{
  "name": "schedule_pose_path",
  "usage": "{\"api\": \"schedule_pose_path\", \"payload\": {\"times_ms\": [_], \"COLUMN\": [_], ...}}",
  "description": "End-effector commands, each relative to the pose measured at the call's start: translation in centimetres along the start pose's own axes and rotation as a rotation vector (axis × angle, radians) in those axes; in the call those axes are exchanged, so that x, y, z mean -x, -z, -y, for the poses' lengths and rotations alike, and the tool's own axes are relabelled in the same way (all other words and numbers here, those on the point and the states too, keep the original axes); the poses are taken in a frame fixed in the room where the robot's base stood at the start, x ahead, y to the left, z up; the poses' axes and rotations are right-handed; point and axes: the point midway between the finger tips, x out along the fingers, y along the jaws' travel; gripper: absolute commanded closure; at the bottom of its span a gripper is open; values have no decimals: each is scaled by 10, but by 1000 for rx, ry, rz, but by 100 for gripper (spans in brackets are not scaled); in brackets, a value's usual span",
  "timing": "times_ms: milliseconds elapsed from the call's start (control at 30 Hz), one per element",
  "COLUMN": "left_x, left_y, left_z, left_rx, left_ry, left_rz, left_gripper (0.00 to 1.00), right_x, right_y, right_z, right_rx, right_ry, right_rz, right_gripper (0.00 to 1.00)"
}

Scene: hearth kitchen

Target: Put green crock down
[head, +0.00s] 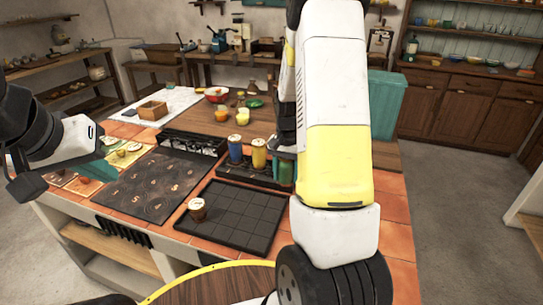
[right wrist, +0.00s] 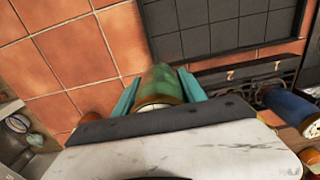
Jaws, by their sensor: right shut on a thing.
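The green crock (head: 286,172) shows at the right end of the black rack (head: 228,172) in the head view, partly behind my right arm. In the right wrist view the green crock (right wrist: 160,86) is between the teal fingers of my right gripper (right wrist: 158,90), which is shut on it. I cannot tell whether its base touches anything. A blue crock (head: 235,150) and a yellow crock (head: 258,153) stand in the rack to its left. My left gripper (head: 97,168) is at the left over the coloured cards; its fingers are too unclear to judge.
A black gridded tray (head: 245,222) lies in front of the rack, with a small brown pot (head: 197,209) at its left corner. A dark patterned board (head: 160,187) lies left of it. Bowls, including a red bowl (head: 217,95), stand farther back. Orange tiles (head: 395,205) at right are clear.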

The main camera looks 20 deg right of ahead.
Motion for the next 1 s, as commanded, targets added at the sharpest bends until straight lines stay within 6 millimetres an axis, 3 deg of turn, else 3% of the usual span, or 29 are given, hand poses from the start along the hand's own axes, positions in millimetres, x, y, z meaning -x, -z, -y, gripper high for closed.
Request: {"api": "schedule_pose_path", "payload": {"times_ms": [200,433,700,900,1000], "left_x": [0,0,0,0,0], "left_y": [0,0,0,0,0], "left_z": [0,0,0,0,0], "left_rx": [0,0,0,0,0], "left_ry": [0,0,0,0,0], "left_rz": [0,0,0,0,0], "left_gripper": [100,100,100,100,100], "right_x": [-6,-10,-13,-43,-47], "right_y": [58,103,122,119,119], "right_z": [19,34,40,39,39], "right_rx": [0,1,1,1,1], "right_ry": [0,1,1,0,1], "right_rz": [-2,-1,0,2,0], "right_gripper": [100,100,100,100,100]}}
